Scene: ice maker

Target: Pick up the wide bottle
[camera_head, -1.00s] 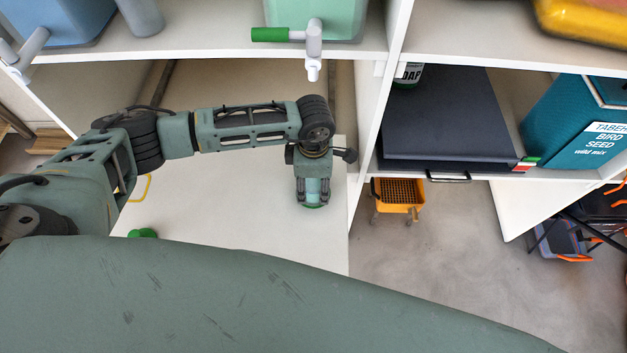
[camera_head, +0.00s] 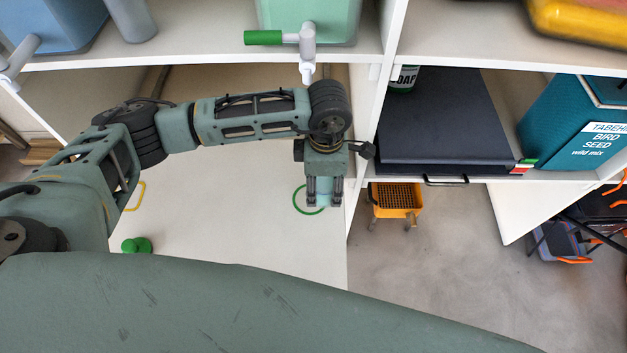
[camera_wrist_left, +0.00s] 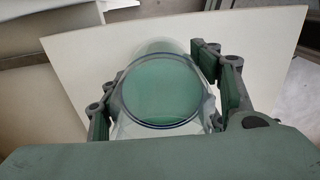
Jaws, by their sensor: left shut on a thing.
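The wide bottle (camera_head: 324,190) is a clear, pale blue-green vessel, mostly hidden behind my fingers in the head view. In the left wrist view the bottle (camera_wrist_left: 163,92) shows from above, with a round rim and a green area seen through it. My left gripper (camera_head: 324,203) is shut on it, pointing down, with a finger on either side. The left gripper (camera_wrist_left: 166,105) also shows in the wrist view. A green ring (camera_head: 296,203) shows on the white board just left of the bottle. My right gripper is not in view.
The white board (camera_head: 220,240) is largely clear, with a green knob (camera_head: 136,245) and a yellow loop (camera_head: 137,196) at left. A shelf with a green-handled tap (camera_head: 264,38) overhangs my arm. A divider (camera_head: 361,170) stands close right of the gripper.

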